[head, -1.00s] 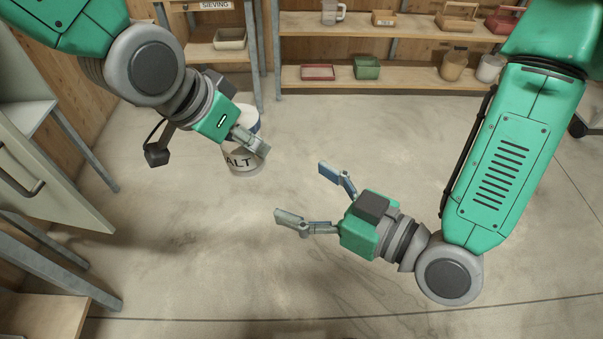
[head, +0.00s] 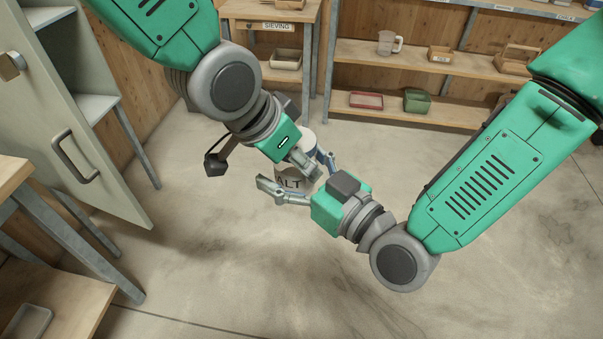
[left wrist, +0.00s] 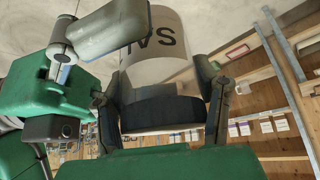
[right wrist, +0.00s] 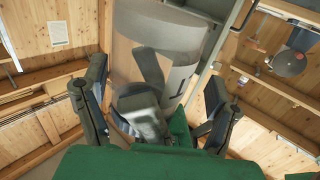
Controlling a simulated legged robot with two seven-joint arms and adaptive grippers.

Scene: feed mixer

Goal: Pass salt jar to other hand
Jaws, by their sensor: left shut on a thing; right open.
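A cabinet with an open door (head: 85,150) stands at the left, with a wooden table (head: 50,250) in front of it. Shelves (head: 400,113) with boxes, a basket and a jug line the back wall. The floor (head: 250,270) below my grippers is clear.

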